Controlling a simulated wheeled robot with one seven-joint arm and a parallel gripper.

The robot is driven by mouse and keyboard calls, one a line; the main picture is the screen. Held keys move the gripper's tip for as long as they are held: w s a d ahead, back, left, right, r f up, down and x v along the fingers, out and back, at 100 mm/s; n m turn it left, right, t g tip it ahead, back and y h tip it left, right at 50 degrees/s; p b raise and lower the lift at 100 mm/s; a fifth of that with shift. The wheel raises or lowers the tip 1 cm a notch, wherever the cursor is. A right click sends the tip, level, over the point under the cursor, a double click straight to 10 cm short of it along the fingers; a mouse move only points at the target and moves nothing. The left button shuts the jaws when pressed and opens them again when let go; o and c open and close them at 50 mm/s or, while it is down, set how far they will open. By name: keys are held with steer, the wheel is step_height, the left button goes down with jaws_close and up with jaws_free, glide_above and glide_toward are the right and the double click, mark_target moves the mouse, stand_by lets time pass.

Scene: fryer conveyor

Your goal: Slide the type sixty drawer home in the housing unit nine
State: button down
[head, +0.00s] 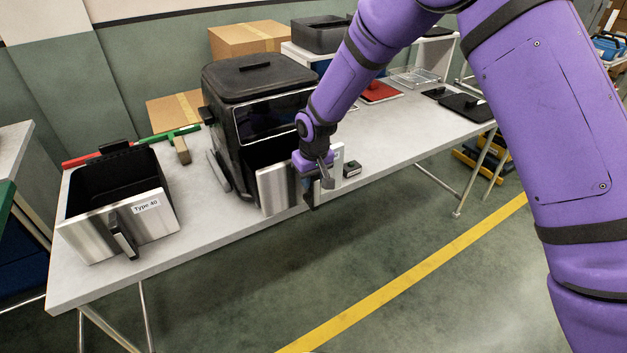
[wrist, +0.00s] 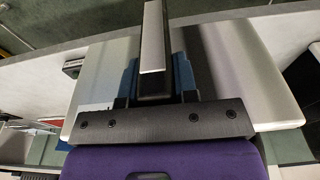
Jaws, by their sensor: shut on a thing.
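The black housing (head: 255,85) stands on the grey table, its front opening partly filled by a drawer with a steel front (head: 277,190). The drawer juts out of the housing toward the table's front edge. My gripper (head: 325,176) is at the drawer's front, shut on its handle. In the wrist view the handle (wrist: 153,45) runs between the fingers, with the steel front (wrist: 230,75) behind. A label at the drawer's right side is mostly hidden by my gripper and cannot be read. Another drawer (head: 86,228), labelled Type 40, stands on the table at the left.
A green and red tool with a wooden block (head: 182,150) lies behind the Type 40 drawer. Cardboard boxes (head: 247,38) stand behind the housing. A small black object (head: 351,169) sits right of my gripper. Red and black lids (head: 466,106) lie farther right. The floor in front is clear.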

steer(key=shift+w+a, duration=0.4)
steer(key=shift+w, duration=0.2)
steer(key=shift+w+a, duration=0.4)
steer(key=shift+w, duration=0.2)
steer(key=shift+f, duration=0.2)
steer(key=w+a, duration=0.5)
steer(key=w, duration=0.2)
steer(key=shift+w, duration=0.15)
stand_by(1.8)
steer(key=shift+d+f, duration=0.1)
steer(key=c, duration=0.8)
jaws_free()
steer(key=shift+f, duration=0.1)
